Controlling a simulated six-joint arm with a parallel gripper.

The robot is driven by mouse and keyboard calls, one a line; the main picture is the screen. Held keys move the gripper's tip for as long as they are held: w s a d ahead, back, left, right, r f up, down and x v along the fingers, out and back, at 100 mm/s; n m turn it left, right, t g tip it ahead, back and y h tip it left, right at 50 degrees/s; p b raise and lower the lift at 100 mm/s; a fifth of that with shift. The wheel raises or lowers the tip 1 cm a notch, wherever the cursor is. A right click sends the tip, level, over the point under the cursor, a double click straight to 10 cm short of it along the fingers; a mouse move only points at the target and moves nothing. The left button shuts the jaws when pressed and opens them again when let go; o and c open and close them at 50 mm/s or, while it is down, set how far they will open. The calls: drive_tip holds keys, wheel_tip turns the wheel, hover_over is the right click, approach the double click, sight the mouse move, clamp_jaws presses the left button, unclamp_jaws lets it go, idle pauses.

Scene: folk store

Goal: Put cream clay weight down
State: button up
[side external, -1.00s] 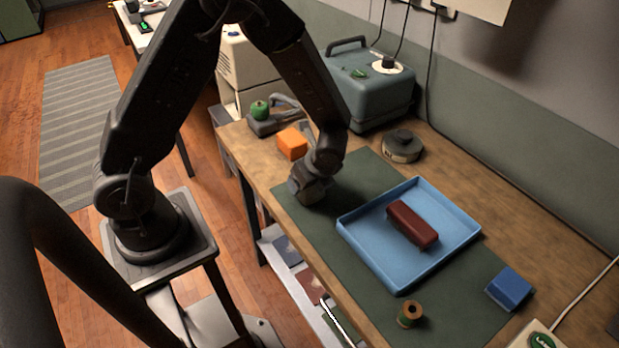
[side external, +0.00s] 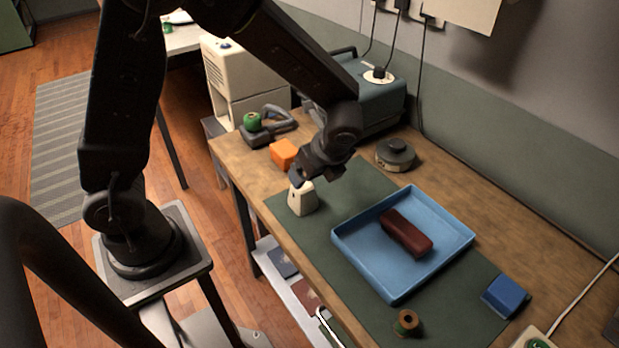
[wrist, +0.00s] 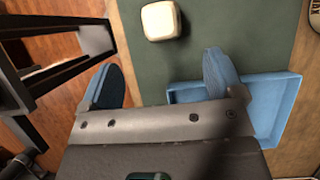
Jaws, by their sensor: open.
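The cream clay weight (side external: 302,199) stands upright on the green mat (side external: 345,195), near the table's front edge. It also shows in the wrist view (wrist: 160,19), at the top middle, beyond the fingertips and not between them. My gripper (side external: 318,177) is just above and to the right of the weight in the side view. In the wrist view my gripper (wrist: 164,82) has its two blue-grey fingers wide apart with nothing between them. It looks clear of the weight.
A blue tray (side external: 345,254) with a dark red block (side external: 406,233) lies to the right. An orange block (side external: 284,153), a dark round object (side external: 395,154), a spool (side external: 407,323) and a blue block (side external: 505,296) stand around. The mat between weight and tray is bare.

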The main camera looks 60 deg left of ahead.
drive_tip(key=s+r+n+t+h, duration=0.5)
drive_tip(key=s+r+n, duration=0.9)
drive_tip(key=r+n, duration=0.2)
drive_tip(key=shift+s+d+r+n+t, duration=0.25)
drive_tip(key=shift+s+d+n+t, duration=0.15)
drive_tip(key=shift+n, duration=0.6)
